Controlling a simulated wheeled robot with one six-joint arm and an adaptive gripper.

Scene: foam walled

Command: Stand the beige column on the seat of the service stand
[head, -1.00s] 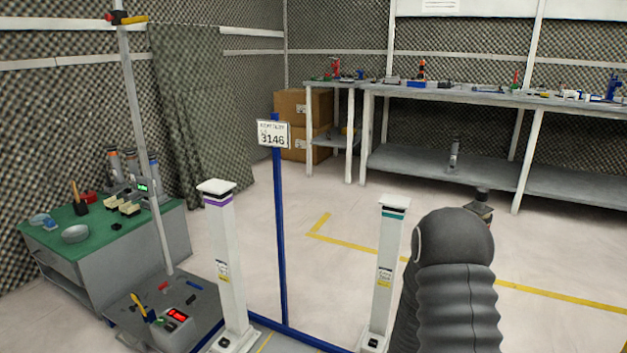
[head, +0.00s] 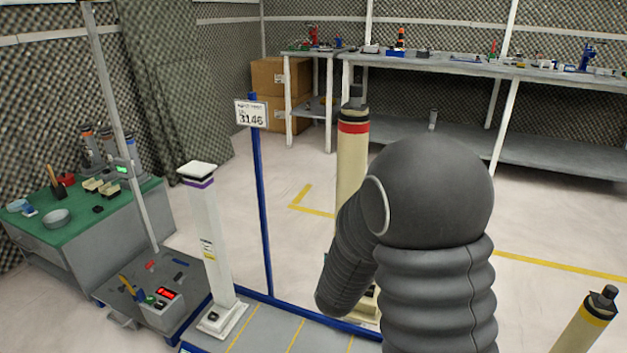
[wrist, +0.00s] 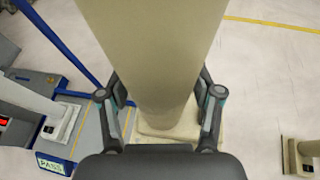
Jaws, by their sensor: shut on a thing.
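A beige column (head: 352,165) with a red band and black top stands about upright just beyond my arm, which hides its lower part. In the wrist view the column (wrist: 150,40) runs between the fingers of my gripper (wrist: 162,88), which is shut on it. A pale square base shows below it; I cannot tell whether it is touching the surface.
Another beige column (head: 585,328) with a black top stands at the lower right. A green-topped bench (head: 85,205) and a grey box with a red display (head: 160,300) are at the left. Long workbenches (head: 450,65) line the back. Open floor lies between.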

